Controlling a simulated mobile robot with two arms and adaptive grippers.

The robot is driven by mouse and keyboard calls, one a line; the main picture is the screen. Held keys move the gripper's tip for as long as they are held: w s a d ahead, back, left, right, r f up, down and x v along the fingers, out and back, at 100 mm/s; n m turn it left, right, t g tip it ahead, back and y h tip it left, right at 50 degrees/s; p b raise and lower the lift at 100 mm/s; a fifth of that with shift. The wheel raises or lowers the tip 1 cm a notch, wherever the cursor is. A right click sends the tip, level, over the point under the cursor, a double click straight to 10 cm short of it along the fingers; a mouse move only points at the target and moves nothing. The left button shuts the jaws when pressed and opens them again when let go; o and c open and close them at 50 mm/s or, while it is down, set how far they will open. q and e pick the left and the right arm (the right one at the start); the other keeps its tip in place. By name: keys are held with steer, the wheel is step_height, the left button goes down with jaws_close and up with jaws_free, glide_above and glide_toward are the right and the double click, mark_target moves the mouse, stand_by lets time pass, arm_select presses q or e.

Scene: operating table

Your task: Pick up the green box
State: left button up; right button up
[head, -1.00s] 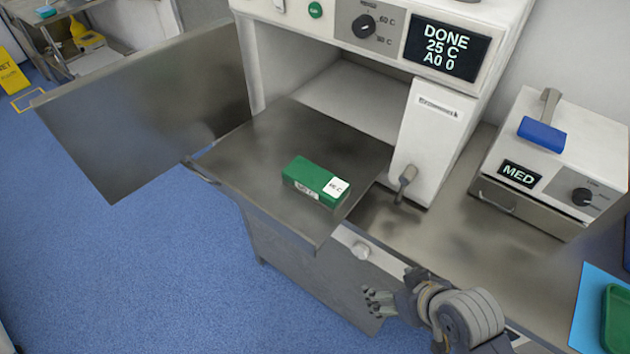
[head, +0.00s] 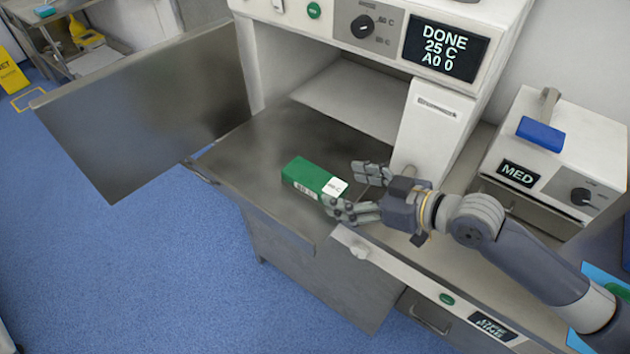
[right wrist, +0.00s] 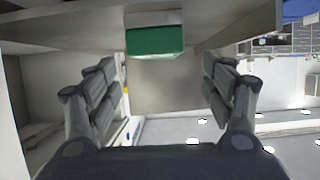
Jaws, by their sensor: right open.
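The green box (head: 308,177) with a white label on its right end lies on the pulled-out metal tray (head: 245,150) in front of the oven-like machine. My right gripper (head: 352,188) is open at the box's right end, with one finger on the far side and one on the near side. In the head view the near finger overlaps the label end; I cannot tell whether it touches. In the right wrist view the green box (right wrist: 155,42) shows between and beyond the two open fingers (right wrist: 160,88). My left gripper is not in view.
The machine's open metal door (head: 150,110) stands left of the tray. A white panel (head: 428,130) stands close behind my right gripper. A MED device (head: 555,150) with a blue-handled lever sits at the right. Blue floor lies at the left.

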mark_target(317, 178)
steer(key=p+x, duration=0.1)
steer(key=x, duration=0.3)
steer(key=shift+w+a, duration=0.1)
steer(key=shift+w+a+f+p, duration=0.1)
steer(key=shift+w+a+p, duration=0.2)
steer(key=shift+a+p, duration=0.05)
steer(key=p+x, duration=0.1)
steer(key=x, duration=0.2)
steer(key=shift+w, duration=0.2)
steer(key=shift+w+a+f, duration=0.3)
steer(key=shift+a+f, duration=0.1)
steer(key=shift+a, duration=0.05)
steer(key=c, duration=1.4)
